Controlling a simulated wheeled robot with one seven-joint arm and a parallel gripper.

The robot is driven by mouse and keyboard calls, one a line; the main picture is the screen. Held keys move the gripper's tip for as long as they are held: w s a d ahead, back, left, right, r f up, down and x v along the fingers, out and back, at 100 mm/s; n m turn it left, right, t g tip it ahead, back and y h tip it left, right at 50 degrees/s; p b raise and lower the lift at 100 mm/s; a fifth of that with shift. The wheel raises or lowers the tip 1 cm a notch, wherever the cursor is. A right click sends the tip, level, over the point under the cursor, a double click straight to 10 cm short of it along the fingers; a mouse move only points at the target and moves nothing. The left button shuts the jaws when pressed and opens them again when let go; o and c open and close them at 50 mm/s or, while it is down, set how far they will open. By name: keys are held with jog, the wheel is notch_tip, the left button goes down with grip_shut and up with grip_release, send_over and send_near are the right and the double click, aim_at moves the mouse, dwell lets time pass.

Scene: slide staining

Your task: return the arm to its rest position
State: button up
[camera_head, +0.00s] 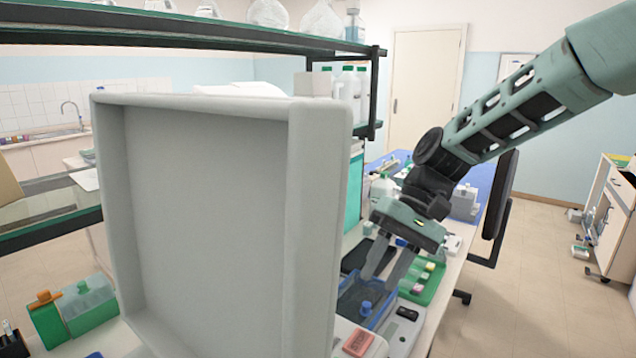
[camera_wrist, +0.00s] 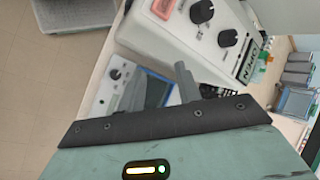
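My arm reaches in from the upper right of the head view, with my gripper (camera_head: 378,280) pointing down over the bench. Its two grey fingers are apart, and I see nothing held between them. In the wrist view one grey finger (camera_wrist: 184,82) shows clearly beyond the dark gripper edge.
A large grey open-fronted box lid or panel (camera_head: 220,220) blocks much of the head view. A shelf (camera_head: 200,35) runs overhead. A green rack (camera_head: 422,285) lies right of the tray. A white device with black knobs (camera_wrist: 205,40) stands close in the wrist view.

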jog(key=s+d+f+m+t+h, duration=0.1)
jog(key=s+d+f+t+h, duration=0.15)
jog(key=d, duration=0.45)
jog(key=s+d+f+t+h, duration=0.15)
jog(key=s+d, duration=0.25)
jog(key=d, duration=0.4)
jog(key=s+d+f+m+t+h, duration=0.1)
jog(key=s+d+f+t+h, duration=0.2)
jog(key=d, duration=0.4)
jog(key=s+a+r+n+g+y, duration=0.1)
jog(key=s+a+n, duration=0.3)
jog(key=a, duration=0.5)
jog(key=s+a+r+n+g, duration=0.2)
jog(key=s+a+n, duration=0.2)
jog(key=s+a, duration=0.5)
jog(key=shift+s+a+y+b, duration=0.25)
jog(key=shift+a+y+b, duration=0.05)
jog(key=shift+y, duration=0.1)
